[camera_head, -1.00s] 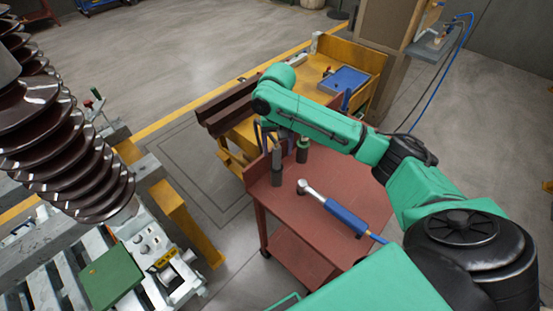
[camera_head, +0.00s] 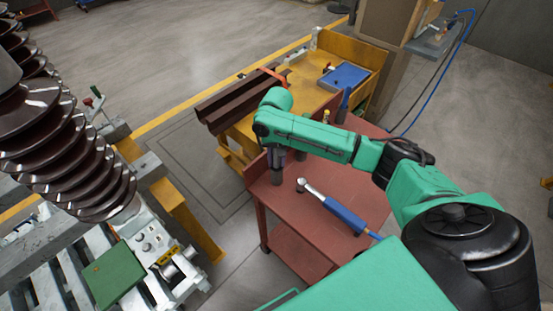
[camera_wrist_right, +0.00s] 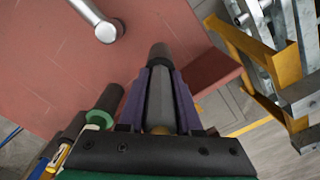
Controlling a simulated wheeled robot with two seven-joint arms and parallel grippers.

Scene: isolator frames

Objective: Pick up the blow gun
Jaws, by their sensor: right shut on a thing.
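My right gripper (camera_wrist_right: 160,105) has dark purple fingers and is shut on a grey cylindrical tool (camera_wrist_right: 158,85) with a black round end. I cannot tell from its shape alone whether this is the blow gun. In the head view the tool (camera_head: 278,176) is upright at the left edge of the red cart top, under my right wrist. My arm hides its upper part and most of the gripper (camera_head: 276,152). I cannot tell if the tool still touches the cart. My left gripper is not in view.
A ratchet-like tool with a blue handle (camera_head: 346,215) lies on the red cart (camera_head: 300,215); its metal head (camera_wrist_right: 107,31) is near the gripper. A green-ringed tool (camera_wrist_right: 103,112) stands close beside my fingers. A yellow bench (camera_head: 325,50) is behind, and a ribbed insulator (camera_head: 70,150) is left.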

